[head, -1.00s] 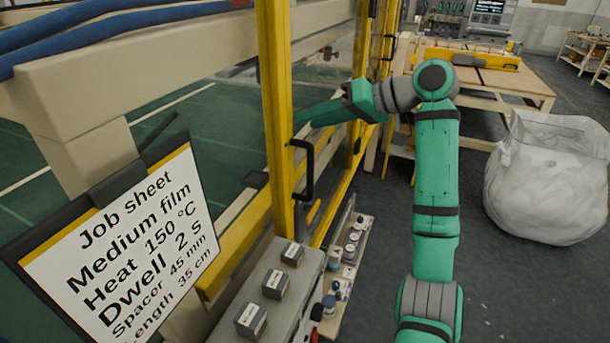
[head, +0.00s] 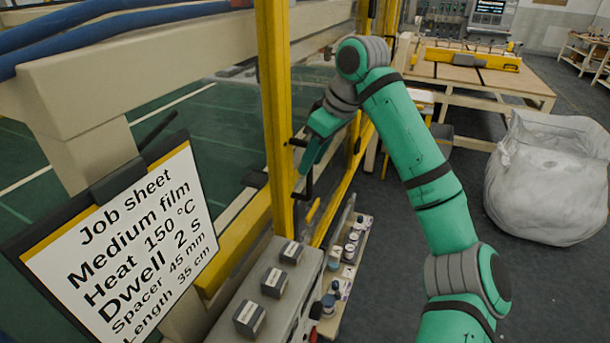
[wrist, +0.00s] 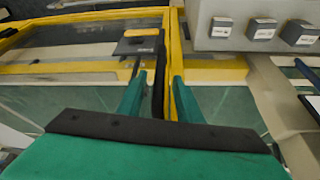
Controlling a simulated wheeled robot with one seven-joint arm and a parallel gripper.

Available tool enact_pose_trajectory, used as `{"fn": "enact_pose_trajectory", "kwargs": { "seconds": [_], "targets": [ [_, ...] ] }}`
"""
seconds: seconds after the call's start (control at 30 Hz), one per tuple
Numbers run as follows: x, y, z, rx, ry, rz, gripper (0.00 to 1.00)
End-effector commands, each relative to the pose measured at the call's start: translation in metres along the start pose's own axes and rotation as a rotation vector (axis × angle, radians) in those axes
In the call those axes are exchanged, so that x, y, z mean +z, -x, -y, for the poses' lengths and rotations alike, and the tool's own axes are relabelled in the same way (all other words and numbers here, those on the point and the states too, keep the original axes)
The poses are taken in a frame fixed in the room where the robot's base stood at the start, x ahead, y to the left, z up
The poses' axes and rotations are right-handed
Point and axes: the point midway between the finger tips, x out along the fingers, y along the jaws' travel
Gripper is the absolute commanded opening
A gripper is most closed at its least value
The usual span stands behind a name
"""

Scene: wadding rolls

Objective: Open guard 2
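A yellow-framed guard with clear panels (head: 277,110) stands left of centre in the head view; I see no number on it. Its black bar handle (head: 307,187) is on the yellow upright, partly hidden by my gripper (head: 314,155). In the wrist view my gripper (wrist: 159,92) has its two green fingers apart. The black handle (wrist: 158,85) runs between them, nearer the right finger. The yellow upright (wrist: 174,60) is just beyond. The guard looks shut, and I cannot tell whether a finger touches the handle.
A grey box with small labelled blocks (head: 274,284) stands below the handle, beside a shelf of small jars (head: 350,250). A job sheet (head: 125,250) is at the left. A white sack (head: 548,180) and a wooden table (head: 480,75) are right and behind. The floor between is clear.

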Motion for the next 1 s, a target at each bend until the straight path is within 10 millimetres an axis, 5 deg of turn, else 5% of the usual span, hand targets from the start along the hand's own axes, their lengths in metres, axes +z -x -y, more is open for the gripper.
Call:
{"fn": "enact_pose_trajectory", "kwargs": {
  "seconds": [0.3, 0.77, 0.93, 1.0],
  "targets": [
    [0.001, -0.050, 0.000, -0.001, -0.003, 0.000, 0.33],
    [0.002, -0.062, -0.001, 0.001, -0.004, -0.001, 0.33],
    [0.002, -0.062, -0.002, 0.001, -0.006, -0.001, 0.00],
    [0.003, -0.062, -0.002, 0.002, -0.006, -0.001, 0.00]
  ]
}}
